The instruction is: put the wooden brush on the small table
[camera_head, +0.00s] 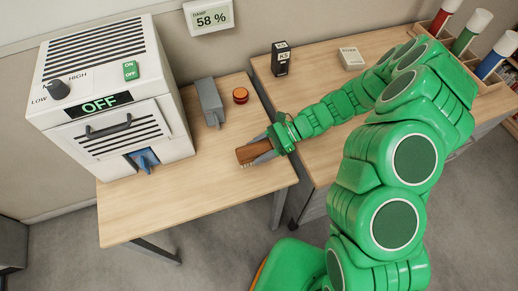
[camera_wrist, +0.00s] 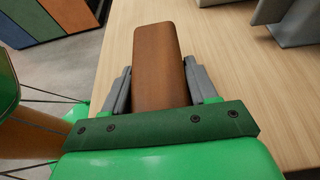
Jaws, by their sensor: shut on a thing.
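The wooden brush (camera_head: 246,154) is a brown block with pale bristles showing beneath it in the head view. My gripper (camera_head: 262,149) is shut on it, with one grey finger on each side. In the wrist view the brush (camera_wrist: 158,62) points away from my gripper (camera_wrist: 158,88) between the two fingers. The brush is over the front right part of the small table (camera_head: 140,212), which has a light wood top. I cannot tell whether the bristles touch the tabletop.
A white machine (camera_head: 110,95) reading OFF fills the table's left side. A grey block-like thing (camera_head: 209,102) and a red-orange button (camera_head: 240,95) stand at the back. The table's front is clear. A desk (camera_head: 318,110) adjoins at right, with a black box (camera_head: 280,58) on it.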

